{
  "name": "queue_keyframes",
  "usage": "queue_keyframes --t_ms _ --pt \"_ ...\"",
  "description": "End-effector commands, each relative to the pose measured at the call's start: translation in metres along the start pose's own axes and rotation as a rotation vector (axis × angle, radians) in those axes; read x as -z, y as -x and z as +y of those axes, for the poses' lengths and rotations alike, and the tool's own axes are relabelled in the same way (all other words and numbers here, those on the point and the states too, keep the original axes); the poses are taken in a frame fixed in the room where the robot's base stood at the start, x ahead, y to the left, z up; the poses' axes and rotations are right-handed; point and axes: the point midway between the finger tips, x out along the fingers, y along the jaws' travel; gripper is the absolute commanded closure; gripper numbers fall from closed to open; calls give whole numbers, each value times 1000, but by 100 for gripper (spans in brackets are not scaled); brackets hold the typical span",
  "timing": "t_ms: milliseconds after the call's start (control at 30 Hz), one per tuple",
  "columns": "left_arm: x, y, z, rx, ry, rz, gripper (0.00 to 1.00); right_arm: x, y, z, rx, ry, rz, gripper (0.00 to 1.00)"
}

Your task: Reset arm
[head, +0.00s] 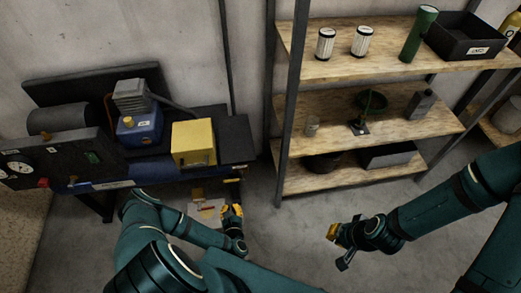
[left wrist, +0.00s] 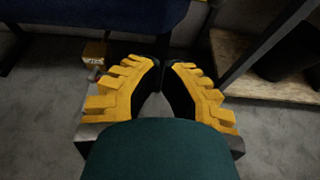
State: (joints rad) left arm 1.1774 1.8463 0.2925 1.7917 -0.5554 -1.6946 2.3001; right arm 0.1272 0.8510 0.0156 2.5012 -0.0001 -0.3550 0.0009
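My left gripper (head: 232,216) is low over the floor, in front of the workbench and left of the shelf rack. In the left wrist view its yellow, ridged fingers (left wrist: 165,72) lean inward with their dark pads meeting or nearly meeting at the tips; nothing shows between them. My right gripper (head: 340,245) hangs over the bare floor in front of the shelf rack. It has a yellow part and a dark part, and nothing visible is held in it. It is too small to tell whether its fingers are open.
A workbench (head: 225,150) at the left carries a blue machine (head: 140,130) and a yellow box (head: 194,143). A shelf rack (head: 330,103) holds canisters, a green cylinder (head: 418,34) and a black bin (head: 466,42). Small items lie on the floor by my left gripper. The front-middle floor is clear.

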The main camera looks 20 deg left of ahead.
Motion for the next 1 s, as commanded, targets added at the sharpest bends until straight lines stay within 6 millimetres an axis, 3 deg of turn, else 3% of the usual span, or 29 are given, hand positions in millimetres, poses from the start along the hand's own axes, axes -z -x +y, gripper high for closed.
queue_keyframes --t_ms 233,367,533,667,800,1000 --pt "-3 -2 -5 28 -44 9 100 0 0 0 0 0 0 100" --pt "-17 -7 -26 158 -252 43 100 0 0 0 0 0 0 100" --pt "-44 -1 -72 453 -741 65 100 0 0 0 0 0 0 100" --pt "-63 17 -100 686 -1134 25 100 0 0 0 0 0 0 100" --pt "-86 46 -121 932 -1540 -76 100 0 0 0 0 0 0 100" --pt "-121 102 -133 1276 -2061 -322 100 0 0 0 0 0 0 100"
